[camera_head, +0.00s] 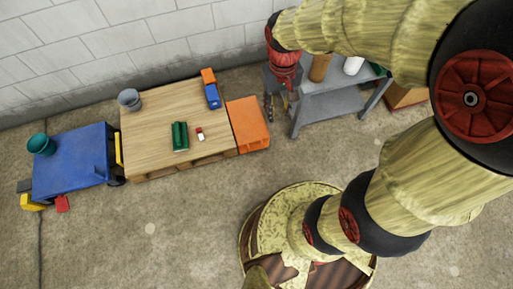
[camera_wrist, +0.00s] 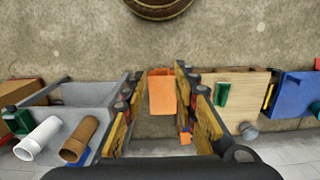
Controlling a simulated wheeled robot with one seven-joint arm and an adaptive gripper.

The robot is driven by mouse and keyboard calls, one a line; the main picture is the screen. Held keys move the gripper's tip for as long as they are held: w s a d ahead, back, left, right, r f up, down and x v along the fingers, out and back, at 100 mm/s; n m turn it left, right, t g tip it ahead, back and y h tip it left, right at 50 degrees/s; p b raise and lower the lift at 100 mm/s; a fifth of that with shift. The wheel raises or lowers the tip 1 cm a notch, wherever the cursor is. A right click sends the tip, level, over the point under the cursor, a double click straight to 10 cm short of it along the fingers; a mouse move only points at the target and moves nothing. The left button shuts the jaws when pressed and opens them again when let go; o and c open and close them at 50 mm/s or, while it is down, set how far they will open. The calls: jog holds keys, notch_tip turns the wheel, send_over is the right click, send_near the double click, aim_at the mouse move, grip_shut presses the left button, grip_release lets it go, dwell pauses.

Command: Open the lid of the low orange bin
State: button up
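The low orange bin (camera_head: 248,125) stands on the floor against the right end of the wooden table. Its flat orange top looks closed. In the wrist view the bin (camera_wrist: 162,97) shows between my fingers, beyond their tips. My gripper (camera_head: 277,105) points down, just right of the bin's far right corner and left of the grey shelf bench. In the wrist view my gripper (camera_wrist: 160,76) is open, its fingers wide apart with nothing held between them. The heights of fingers and bin are hard to compare, and no contact shows.
A blue cart (camera_head: 75,160) is farther left. The grey bench (camera_head: 330,104) stands close right of my gripper. Floor before the bin is clear.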

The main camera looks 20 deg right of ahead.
jog(key=w+f+m+g, duration=0.15)
jog(key=w+f, duration=0.45)
jog(key=f, duration=0.7)
jog(key=m+t+b, duration=0.2)
jog(key=m, duration=1.4)
send_over(257, 148)
notch_tip(257, 148, down, 54)
jog(key=shift+a, duration=0.15)
jog(key=shift+w+f+m, duration=0.1)
jog(key=shift+m, duration=0.15)
notch_tip(257, 148, down, 8)
jog(key=b, duration=0.3)
jog(key=shift+r, duration=0.2)
